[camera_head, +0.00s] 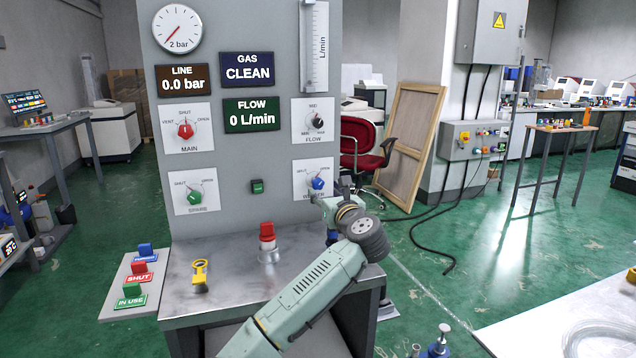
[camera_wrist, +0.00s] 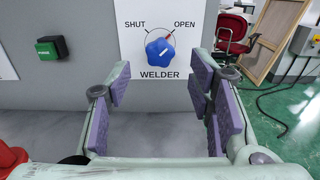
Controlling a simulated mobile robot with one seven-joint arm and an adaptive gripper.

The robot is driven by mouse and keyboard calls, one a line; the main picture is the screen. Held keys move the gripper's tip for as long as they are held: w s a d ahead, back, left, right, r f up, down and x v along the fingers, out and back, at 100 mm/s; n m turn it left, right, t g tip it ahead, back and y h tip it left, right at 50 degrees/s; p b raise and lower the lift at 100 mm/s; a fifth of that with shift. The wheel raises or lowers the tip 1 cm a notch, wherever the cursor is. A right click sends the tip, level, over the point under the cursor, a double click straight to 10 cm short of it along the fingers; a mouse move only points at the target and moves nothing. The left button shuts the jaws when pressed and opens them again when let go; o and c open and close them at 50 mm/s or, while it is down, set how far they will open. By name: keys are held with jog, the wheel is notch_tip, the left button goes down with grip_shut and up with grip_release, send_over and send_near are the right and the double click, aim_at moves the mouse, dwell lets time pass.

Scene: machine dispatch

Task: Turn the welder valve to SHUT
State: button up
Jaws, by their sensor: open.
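The blue welder valve knob (camera_wrist: 160,51) sits on a white plate (camera_wrist: 130,18) marked SHUT on the left, OPEN on the right and WELDER below. Its white mark slants up to the right, towards the OPEN side. In the head view the knob (camera_head: 318,183) is at the panel's lower right, its plate partly hidden by my arm. My gripper (camera_wrist: 163,98) is open and empty, its purple-padded fingers spread to either side below the knob in the wrist view. I see no finger touching the knob. In the head view the fingers are mostly hidden behind my wrist.
Above the welder plate is the FLOW dial (camera_head: 316,121); the red MAIN valve (camera_head: 185,130) and green valve (camera_head: 195,197) are at left. A green button (camera_head: 257,186) is beside the welder plate. A red-topped object (camera_head: 267,236) and yellow tag (camera_head: 200,272) stand on the ledge.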

aim_at(319, 185)
jog(key=p+x, duration=0.1)
jog(key=x, duration=0.5)
jog(key=shift+w+a+p, duration=0.1)
jog(key=shift+w+p, duration=0.1)
jog(key=shift+p, duration=0.1)
jog(key=shift+c, duration=0.6)
grip_shut()
